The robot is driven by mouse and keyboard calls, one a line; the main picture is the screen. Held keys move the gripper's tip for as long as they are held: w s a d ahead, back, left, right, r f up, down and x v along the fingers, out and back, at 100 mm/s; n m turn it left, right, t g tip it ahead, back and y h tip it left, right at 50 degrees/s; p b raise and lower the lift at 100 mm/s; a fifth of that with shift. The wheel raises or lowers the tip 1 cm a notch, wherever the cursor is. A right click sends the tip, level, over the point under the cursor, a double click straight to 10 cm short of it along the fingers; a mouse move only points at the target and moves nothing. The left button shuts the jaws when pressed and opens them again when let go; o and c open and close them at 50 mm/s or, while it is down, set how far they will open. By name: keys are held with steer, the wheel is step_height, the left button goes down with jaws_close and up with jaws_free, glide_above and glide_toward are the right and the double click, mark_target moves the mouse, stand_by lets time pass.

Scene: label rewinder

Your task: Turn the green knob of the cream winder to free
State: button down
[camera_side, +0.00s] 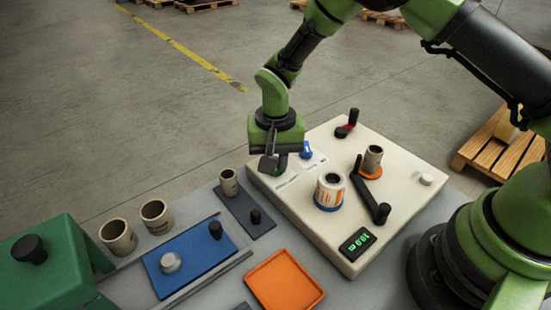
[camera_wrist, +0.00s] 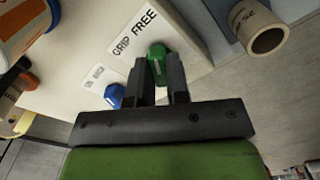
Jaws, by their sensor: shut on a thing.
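The cream winder (camera_side: 325,140) is a flat-topped box on the grey bench. Its green knob (camera_wrist: 157,52) shows in the wrist view between the two dark fingers of my gripper (camera_wrist: 159,70), beside a white label reading GRIP and FREE (camera_wrist: 134,34). My gripper (camera_side: 276,168) is shut on the green knob, pointing down at the winder's far left corner in the side view. The fingers hide most of the knob there. I cannot tell which word the knob points to.
A blue knob (camera_side: 306,150) is close to my gripper, also in the wrist view (camera_wrist: 115,95). A label roll (camera_side: 329,191), a black crank (camera_side: 371,200) and a green-lit display (camera_side: 358,243) are on the winder. A cardboard core (camera_side: 229,182) stands left of it. An orange tray (camera_side: 285,281) lies in front.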

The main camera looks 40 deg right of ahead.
stand_by(0.6)
steer(key=c, duration=1.1)
jaws_free()
steer(key=shift+r, duration=0.1)
step_height(320, 180, up, 10)
steer(key=s+d+r+n+t+y, duration=0.1)
steer(key=s+d+r+t, duration=0.15)
steer(key=s+r, duration=0.45)
steer(key=s+d+r+t+y, duration=0.1)
steer(key=s+d+r+t, duration=0.1)
steer(key=s+d+r, duration=0.5)
steer(key=s+a+r+n+t, duration=0.1)
steer(key=s+a+r+t, duration=0.1)
steer(key=s, duration=0.5)
steer(key=shift+r+n+t, duration=0.15)
steer(key=shift+n+t, duration=0.2)
steer(key=shift+n, duration=0.05)
